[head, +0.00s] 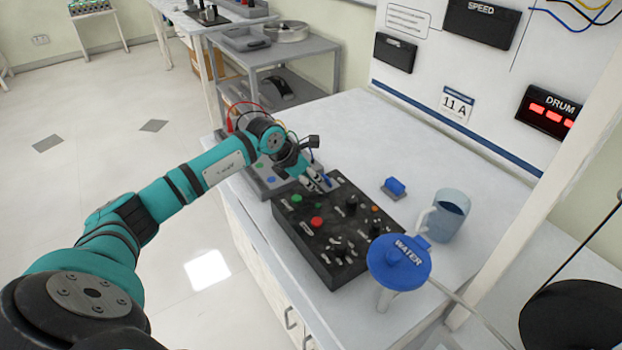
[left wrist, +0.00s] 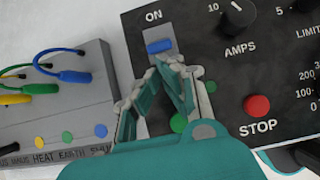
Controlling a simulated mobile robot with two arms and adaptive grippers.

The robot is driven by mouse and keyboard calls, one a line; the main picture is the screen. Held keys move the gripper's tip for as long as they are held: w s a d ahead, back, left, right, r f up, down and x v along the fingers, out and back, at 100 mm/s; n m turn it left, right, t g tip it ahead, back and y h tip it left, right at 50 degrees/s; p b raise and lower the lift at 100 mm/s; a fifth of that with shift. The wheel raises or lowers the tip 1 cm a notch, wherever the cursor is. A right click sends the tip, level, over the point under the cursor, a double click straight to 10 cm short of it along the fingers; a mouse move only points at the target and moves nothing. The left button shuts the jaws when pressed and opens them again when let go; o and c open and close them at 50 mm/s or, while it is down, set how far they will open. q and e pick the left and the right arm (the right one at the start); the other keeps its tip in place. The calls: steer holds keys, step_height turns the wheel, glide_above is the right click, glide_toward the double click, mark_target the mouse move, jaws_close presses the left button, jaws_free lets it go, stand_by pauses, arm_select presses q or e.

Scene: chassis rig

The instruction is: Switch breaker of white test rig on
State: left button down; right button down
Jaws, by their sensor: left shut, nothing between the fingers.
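A black control box (head: 335,240) lies on the white bench. Its breaker has a blue lever (left wrist: 160,46) on a grey plate, just below the printed word ON. The lower part of the plate is hidden behind my fingers, and I cannot tell the lever's exact position. My left gripper (left wrist: 172,64) is shut and empty, its fingertips just below the blue lever; I cannot tell whether they touch it. In the head view my left gripper (head: 318,186) is over the far left part of the box. The white panel (head: 430,65) stands behind the bench.
A grey box with coloured cables (left wrist: 50,100) sits left of the control box. The red STOP button (left wrist: 257,107) and AMPS knob (left wrist: 238,16) are close by.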

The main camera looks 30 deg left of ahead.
mark_target(322, 175)
arm_select(q)
steer(key=shift+w+r, duration=0.15)
steer(key=shift+r, duration=0.1)
arm_select(e)
steer(key=shift+a+r, duration=0.2)
steer(key=shift+r, duration=0.15)
